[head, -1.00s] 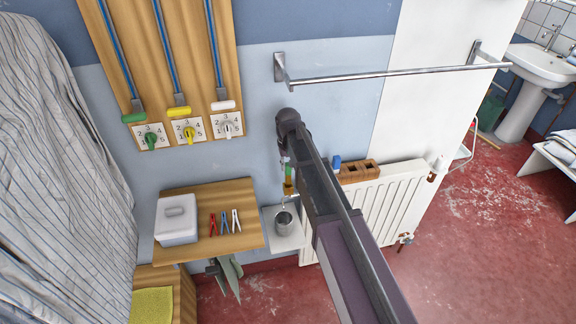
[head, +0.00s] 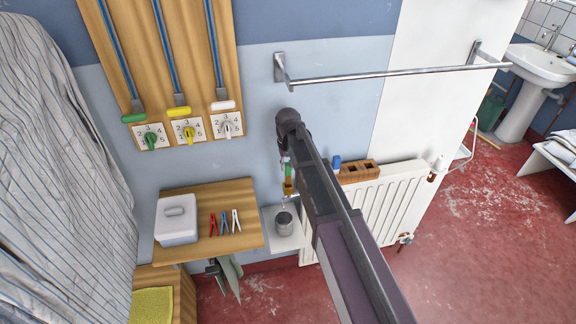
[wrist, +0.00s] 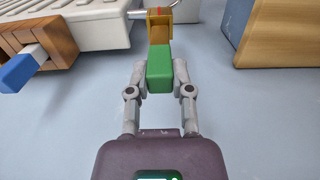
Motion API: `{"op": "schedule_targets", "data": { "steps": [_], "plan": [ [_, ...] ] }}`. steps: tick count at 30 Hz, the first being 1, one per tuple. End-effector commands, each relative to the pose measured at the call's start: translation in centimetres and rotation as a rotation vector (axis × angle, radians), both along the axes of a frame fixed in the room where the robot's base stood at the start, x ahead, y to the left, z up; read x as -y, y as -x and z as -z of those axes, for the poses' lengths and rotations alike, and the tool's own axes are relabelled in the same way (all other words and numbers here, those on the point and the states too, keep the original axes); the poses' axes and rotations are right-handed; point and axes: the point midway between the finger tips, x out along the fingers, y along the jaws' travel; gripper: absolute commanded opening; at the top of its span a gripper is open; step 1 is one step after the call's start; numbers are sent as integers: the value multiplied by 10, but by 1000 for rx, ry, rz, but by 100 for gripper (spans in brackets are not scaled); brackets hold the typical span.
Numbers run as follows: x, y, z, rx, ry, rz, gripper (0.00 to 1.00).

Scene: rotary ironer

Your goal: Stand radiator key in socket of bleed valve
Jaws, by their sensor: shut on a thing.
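My gripper (wrist: 160,80) is shut on the green handle (wrist: 159,68) of the radiator key, one finger on each side. In the head view the green handle (head: 288,171) shows below the end of my arm. The brass bleed valve (wrist: 160,27) is just beyond the handle in the wrist view, with a thin metal spout. In the head view the valve (head: 289,189) is directly below the handle. The key's lower end is hidden behind its handle, so I cannot tell whether it is in the socket.
A wooden block with holes (head: 359,173) and a blue-handled piece (head: 336,162) are by the white radiator (head: 385,213). A metal cup (head: 284,223) stands below the valve. A wooden shelf (head: 246,205) with a white box and clothes pegs is to the left.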

Motion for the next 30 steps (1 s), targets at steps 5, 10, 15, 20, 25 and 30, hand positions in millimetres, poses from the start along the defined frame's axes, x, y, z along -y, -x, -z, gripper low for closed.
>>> {"op": "schedule_targets", "data": {
  "steps": [5, 10, 15, 20, 25, 30],
  "plan": [
    [0, 0, 0, 0, 0, 0, 0],
    [0, 0, 1, 0, 0, 0, 0],
    [0, 0, 4, 0, 0, 0, 0],
    [0, 0, 7, 0, 0, 0, 0],
    [0, 0, 10, 0, 0, 0, 0],
    [0, 0, 13, 0, 0, 0, 0]
  ]
}}
